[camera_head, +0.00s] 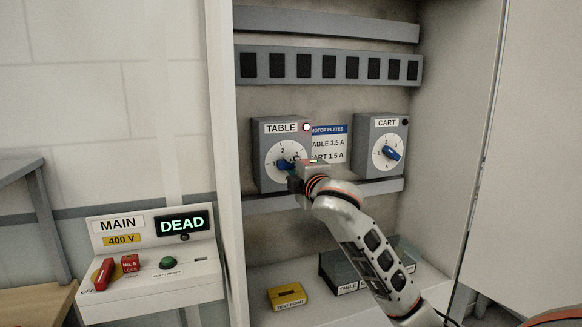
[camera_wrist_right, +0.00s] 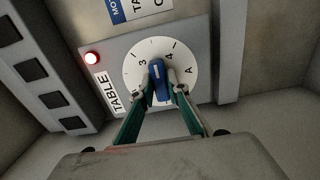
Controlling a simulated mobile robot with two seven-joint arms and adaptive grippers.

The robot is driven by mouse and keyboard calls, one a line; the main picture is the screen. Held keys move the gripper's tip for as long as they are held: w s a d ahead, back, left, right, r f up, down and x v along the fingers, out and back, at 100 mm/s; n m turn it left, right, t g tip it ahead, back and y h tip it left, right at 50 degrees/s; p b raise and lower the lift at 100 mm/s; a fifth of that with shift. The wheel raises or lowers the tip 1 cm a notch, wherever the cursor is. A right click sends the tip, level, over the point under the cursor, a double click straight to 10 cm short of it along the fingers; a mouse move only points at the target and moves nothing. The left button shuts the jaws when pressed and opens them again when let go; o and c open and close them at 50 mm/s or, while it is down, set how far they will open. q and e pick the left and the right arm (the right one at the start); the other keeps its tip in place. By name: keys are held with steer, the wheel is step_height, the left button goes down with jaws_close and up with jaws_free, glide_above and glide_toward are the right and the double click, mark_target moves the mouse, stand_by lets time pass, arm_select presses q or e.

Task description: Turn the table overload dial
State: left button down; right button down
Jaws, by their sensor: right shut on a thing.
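The TABLE overload box (camera_head: 262,150) is grey with a white round dial and a lit red lamp (camera_head: 306,127) at its top right. Its blue knob (camera_head: 284,164) is partly hidden by my right gripper (camera_head: 294,178). In the right wrist view, my right gripper (camera_wrist_right: 158,90) has one finger on each side of the blue knob (camera_wrist_right: 156,72) and is shut on it. The exact pointer reading is unclear. My left gripper is not in view.
A CART box (camera_head: 366,140) with a blue knob stands to the right. The motor plate (camera_head: 335,155) between them reads TABLE 3.5 A and CART 1.5 A. A MAIN panel (camera_head: 150,285) showing DEAD is at lower left. A yellow test point box (camera_head: 287,297) sits on the cabinet floor.

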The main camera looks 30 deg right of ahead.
steer(key=c, duration=2)
jaws_free()
steer(key=shift+o, duration=0.2)
steer(key=v, duration=1.2)
